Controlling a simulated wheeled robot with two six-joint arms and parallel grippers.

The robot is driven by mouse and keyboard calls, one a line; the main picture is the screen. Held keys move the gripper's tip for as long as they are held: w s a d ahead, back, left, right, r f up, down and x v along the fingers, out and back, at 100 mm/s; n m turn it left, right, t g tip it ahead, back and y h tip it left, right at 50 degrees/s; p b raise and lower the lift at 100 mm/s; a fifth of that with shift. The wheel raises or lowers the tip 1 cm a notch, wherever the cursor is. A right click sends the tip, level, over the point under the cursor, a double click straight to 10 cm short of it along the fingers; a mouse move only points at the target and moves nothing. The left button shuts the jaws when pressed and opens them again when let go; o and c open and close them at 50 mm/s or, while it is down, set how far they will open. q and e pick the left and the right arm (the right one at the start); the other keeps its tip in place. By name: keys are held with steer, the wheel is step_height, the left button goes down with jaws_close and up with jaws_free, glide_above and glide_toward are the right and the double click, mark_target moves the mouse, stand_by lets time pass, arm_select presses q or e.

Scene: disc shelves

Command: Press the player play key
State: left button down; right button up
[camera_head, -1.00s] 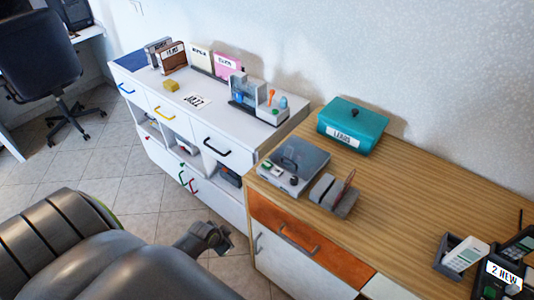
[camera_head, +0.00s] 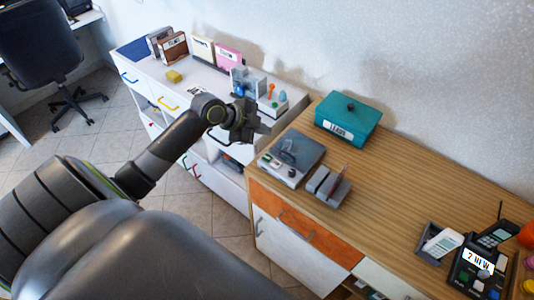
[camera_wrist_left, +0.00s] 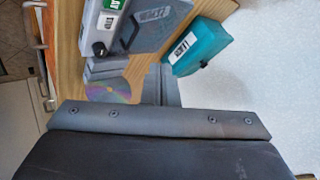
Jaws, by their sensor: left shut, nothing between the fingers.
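The player (camera_head: 292,155) is a grey box with a lid on the wooden desk's left end, its controls along the front edge. In the left wrist view the player (camera_wrist_left: 150,32) shows near the top, with a green key (camera_wrist_left: 112,4) partly cut off, a white label and a black knob (camera_wrist_left: 100,49). My left gripper (camera_head: 264,129) is shut and empty, in the air left of and apart from the player in the head view. Its fingers (camera_wrist_left: 161,80) show in the wrist view. My right gripper is not in view.
A grey slotted stand (camera_head: 328,186) sits in front of the player. A teal box (camera_head: 348,122) stands behind it. A telephone (camera_head: 482,265) is at the right. The white cabinet (camera_head: 205,72) carries labelled cases. A shiny disc (camera_wrist_left: 108,92) shows in the wrist view.

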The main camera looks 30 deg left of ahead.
mark_target(263, 159)
arm_select(q)
steer(key=shift+s+d, duration=0.1)
steer(key=shift+s, duration=0.05)
step_height(263, 159, down, 8)
steer(key=b, duration=0.7)
steer(key=shift+f, duration=0.45)
stand_by(1.5)
steer(key=shift+f+b, duration=0.4)
steer(key=shift+b, duration=0.05)
